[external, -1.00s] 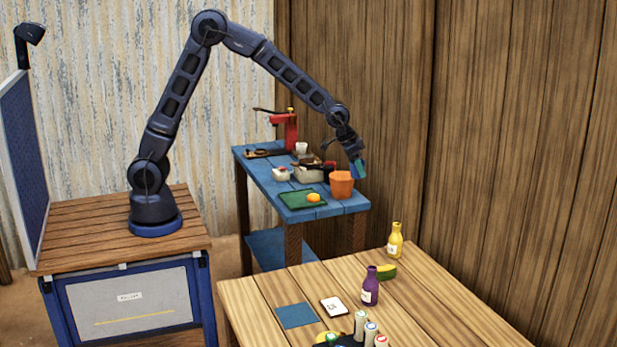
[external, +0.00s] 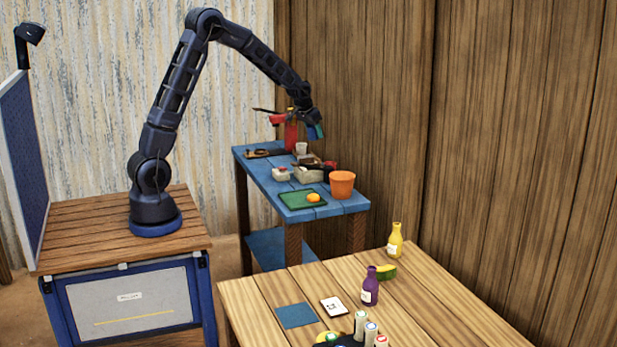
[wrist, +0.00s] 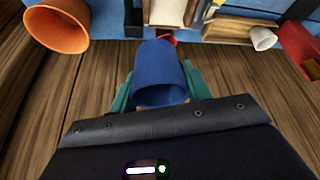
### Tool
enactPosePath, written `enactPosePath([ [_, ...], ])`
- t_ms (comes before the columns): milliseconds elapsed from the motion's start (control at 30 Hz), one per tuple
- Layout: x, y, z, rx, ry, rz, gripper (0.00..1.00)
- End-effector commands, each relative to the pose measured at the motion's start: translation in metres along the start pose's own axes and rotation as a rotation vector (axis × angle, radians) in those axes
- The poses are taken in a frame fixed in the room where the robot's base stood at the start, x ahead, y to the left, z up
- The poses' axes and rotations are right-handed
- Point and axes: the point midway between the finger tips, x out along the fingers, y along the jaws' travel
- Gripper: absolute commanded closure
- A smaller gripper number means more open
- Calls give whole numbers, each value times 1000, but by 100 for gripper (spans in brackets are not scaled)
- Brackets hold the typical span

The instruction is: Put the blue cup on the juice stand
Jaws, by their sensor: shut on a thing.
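The blue cup (wrist: 160,72) is between the teal fingers of my gripper (wrist: 158,92) in the wrist view, and the gripper is shut on it. In the external view my gripper (external: 316,131) is in the air above the far end of the blue table (external: 262,178), close to the red press in the picture. The cup is small and mostly hidden there. The red juice press (external: 291,132) stands at the table's far end, with a white cup (external: 301,148) at its foot. I cannot tell which part is the juice stand.
An orange bucket (external: 342,185), a green tray (external: 303,199) with an orange fruit, and small boxes (external: 308,174) crowd the blue table. A wooden wall rises close behind. The wooden table (external: 250,300) in front holds bottles and cards.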

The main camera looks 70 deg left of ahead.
Motion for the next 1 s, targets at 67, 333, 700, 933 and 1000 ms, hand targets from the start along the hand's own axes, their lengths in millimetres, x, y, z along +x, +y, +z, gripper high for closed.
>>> enactPosePath([
  [67, 0, -38, -1, -51, 1, -23, 75],
  [333, -7, -156, 7, -213, 1, -94, 75],
  [700, -23, -286, 36, -395, 3, -175, 75],
  [933, -23, -312, 47, -433, 2, -191, 75],
  [1000, -16, -313, 51, -435, 1, -192, 75],
])
